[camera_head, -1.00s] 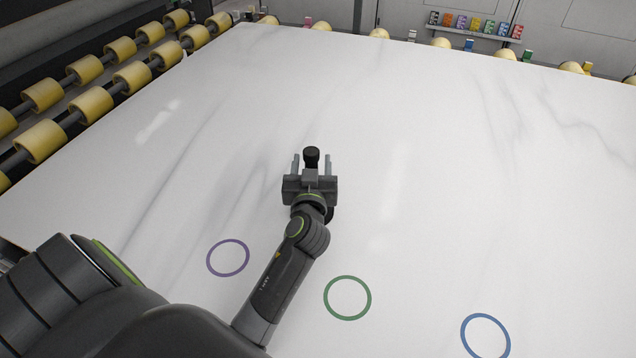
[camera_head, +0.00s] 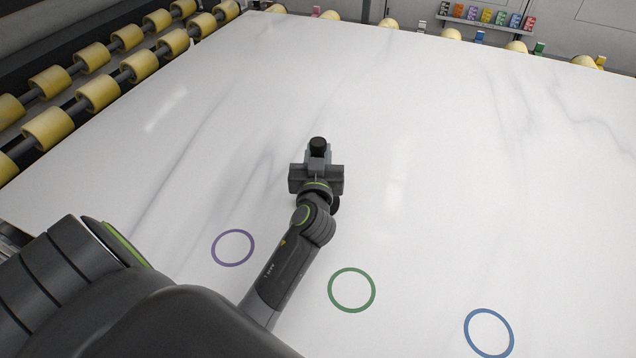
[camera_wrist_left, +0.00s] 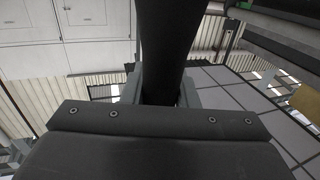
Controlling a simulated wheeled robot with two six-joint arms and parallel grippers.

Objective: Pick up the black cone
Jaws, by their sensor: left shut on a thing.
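The black cone (camera_head: 318,144) is at the tip of my left gripper (camera_head: 318,155) in the head view, over the middle of the white slab. Mostly its dark rounded top shows there. In the left wrist view the cone (camera_wrist_left: 168,45) is a wide black shape rising between the two grey fingers of the left gripper (camera_wrist_left: 162,85). The fingers are shut on it. The gripper body hides its lower part, and I cannot tell whether it touches the slab. My right gripper is not in view.
The white slab (camera_head: 440,150) is clear around the gripper. Purple (camera_head: 233,248), green (camera_head: 352,290) and blue (camera_head: 489,333) rings lie on its near part. Yellow rollers (camera_head: 98,92) line the left side. A shelf of small coloured items (camera_head: 487,18) is at the back.

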